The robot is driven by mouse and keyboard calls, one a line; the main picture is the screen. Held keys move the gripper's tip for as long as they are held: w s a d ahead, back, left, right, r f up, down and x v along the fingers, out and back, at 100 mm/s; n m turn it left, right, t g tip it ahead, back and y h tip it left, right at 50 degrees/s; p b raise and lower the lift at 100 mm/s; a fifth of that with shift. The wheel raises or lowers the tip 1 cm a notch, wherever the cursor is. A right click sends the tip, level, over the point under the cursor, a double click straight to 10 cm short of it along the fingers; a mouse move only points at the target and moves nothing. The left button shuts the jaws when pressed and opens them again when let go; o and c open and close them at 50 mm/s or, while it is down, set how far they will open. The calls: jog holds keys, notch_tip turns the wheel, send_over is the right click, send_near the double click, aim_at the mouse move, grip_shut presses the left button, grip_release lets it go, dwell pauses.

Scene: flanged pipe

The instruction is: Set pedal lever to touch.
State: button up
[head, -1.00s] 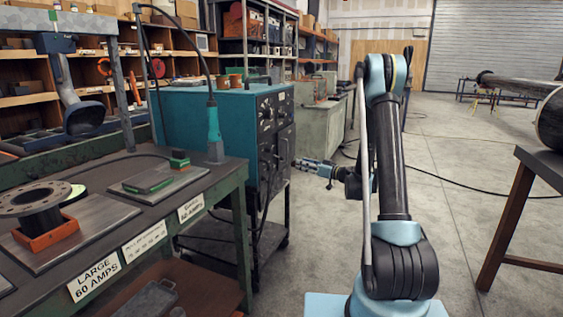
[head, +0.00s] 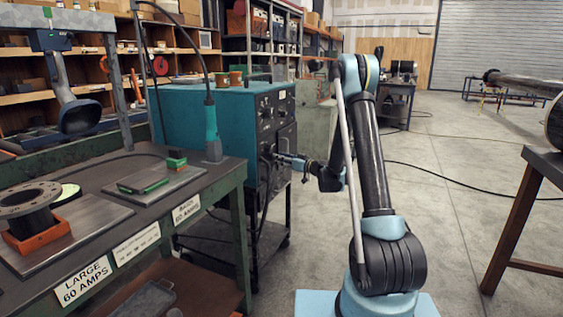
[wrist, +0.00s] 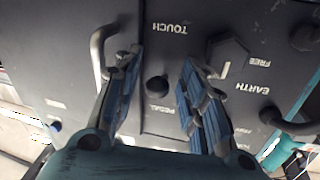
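The teal welding machine (head: 185,110) stands beyond the bench, its dark front panel facing right. In the wrist view the dark panel (wrist: 160,20) appears upside down, with the labels TOUCH (wrist: 170,29) and PEDAL (wrist: 158,107). A short black knob-like lever (wrist: 157,84) sits between these two labels; its exact tilt is hard to tell. My gripper (wrist: 160,68) is open, its blue ridged fingers on either side of the lever, with visible gaps. In the head view my gripper (head: 280,158) is at the panel's front; contact cannot be told.
The bench (head: 120,190) stands left; the floor (head: 440,190) at right is largely clear.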

jog(key=shift+d, duration=0.1)
grip_shut()
jog(key=shift+w+d, duration=0.1)
jog(key=shift+f, duration=0.1)
jog(key=shift+w+f+t+y, duration=0.1)
jog(key=shift+f+t+y, duration=0.15)
jog(key=shift+t+y, duration=0.4)
jog(key=shift+m, duration=0.3)
grip_release()
